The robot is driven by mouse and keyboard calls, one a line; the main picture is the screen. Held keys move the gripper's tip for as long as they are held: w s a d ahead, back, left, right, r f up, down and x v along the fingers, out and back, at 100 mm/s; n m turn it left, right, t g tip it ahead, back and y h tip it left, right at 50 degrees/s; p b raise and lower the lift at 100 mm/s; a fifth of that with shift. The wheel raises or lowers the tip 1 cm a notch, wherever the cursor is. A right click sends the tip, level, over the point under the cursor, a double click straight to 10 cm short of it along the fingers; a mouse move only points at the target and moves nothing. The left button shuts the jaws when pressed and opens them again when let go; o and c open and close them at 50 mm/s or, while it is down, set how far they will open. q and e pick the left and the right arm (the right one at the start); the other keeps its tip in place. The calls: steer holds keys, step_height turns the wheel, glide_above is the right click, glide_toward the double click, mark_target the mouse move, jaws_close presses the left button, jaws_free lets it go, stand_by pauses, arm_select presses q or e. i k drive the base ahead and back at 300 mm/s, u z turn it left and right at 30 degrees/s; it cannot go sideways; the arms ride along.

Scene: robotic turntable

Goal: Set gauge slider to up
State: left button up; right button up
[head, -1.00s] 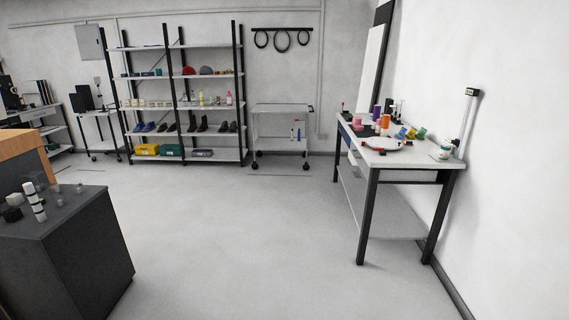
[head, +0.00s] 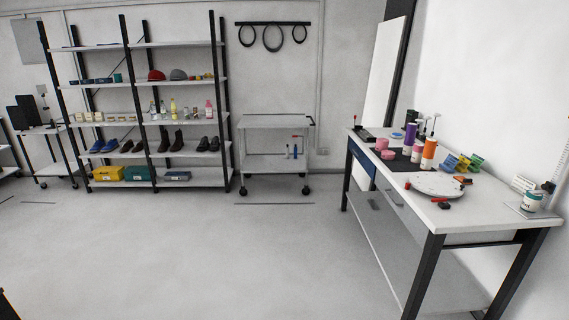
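A gauge post (head: 559,165) with a ruled scale stands at the far right end of the white workbench (head: 400,182), against the wall. Its top is cut off by the right edge of the head view. A small dark part sits low on the post, but I cannot tell whether it is the slider. Neither of my grippers shows in the view.
A round white turntable (head: 436,187) lies on the bench, with spools, pink rolls and small tools around it. A trolley (head: 275,130) and a shelf rack (head: 135,121) stand at the back. The floor (head: 230,255) before the bench is clear.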

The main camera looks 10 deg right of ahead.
mark_target(549, 187)
steer(key=i, duration=1.7)
steer(key=z, duration=3.35)
